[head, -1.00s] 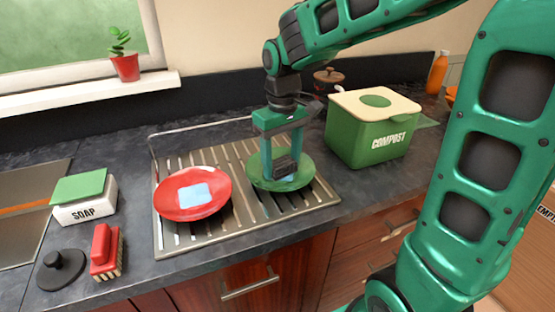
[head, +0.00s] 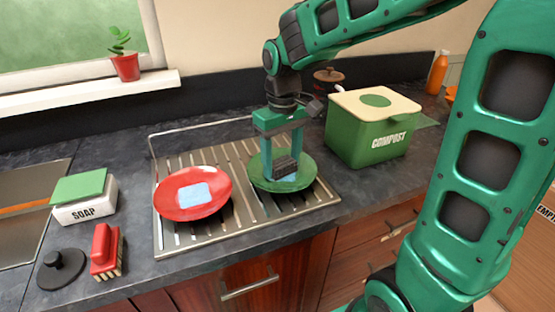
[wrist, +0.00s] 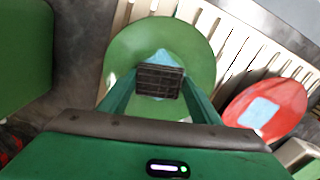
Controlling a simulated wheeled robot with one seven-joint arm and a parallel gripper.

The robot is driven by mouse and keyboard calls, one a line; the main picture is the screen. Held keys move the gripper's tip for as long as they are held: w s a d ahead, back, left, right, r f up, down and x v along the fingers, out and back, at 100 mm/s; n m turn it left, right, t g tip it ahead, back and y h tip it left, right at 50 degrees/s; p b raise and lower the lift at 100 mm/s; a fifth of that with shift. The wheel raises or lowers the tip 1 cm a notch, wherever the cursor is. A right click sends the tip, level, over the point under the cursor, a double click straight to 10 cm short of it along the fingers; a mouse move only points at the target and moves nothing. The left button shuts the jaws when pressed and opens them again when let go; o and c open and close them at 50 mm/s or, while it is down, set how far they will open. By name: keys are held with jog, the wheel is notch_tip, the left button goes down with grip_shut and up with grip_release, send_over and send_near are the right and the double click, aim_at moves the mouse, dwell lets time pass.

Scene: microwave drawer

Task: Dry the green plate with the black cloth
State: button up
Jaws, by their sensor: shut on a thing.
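The green plate (head: 299,179) lies on the metal drying rack, and it also shows in the wrist view (wrist: 200,60). A light blue patch (wrist: 163,58) on the plate is partly hidden by the cloth. My gripper (head: 281,168) points down over the plate, shut on the black cloth (head: 283,164), a dark, ribbed block. The cloth (wrist: 159,81) sits between the fingertips over the middle of the plate and appears to touch it. The red plate (head: 175,199) lies left of the green plate, with a light blue patch at its centre.
The drying rack (head: 243,216) has a raised wire rail at its back. A green compost bin (head: 365,144) stands close on the right. At left are a soap box (head: 88,208), a red brush (head: 105,248) and a black round object (head: 61,268). The sink is at far left.

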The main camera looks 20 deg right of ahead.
jog(key=shift+s, duration=0.35)
jog(key=shift+w, duration=0.15)
jog(key=shift+w+a, duration=0.15)
jog(key=shift+w, duration=0.5)
jog(key=shift+s, duration=0.15)
jog(key=shift+s+d, duration=0.25)
jog(key=shift+s, duration=0.4)
jog(key=shift+w+a, duration=0.15)
jog(key=shift+w, duration=0.25)
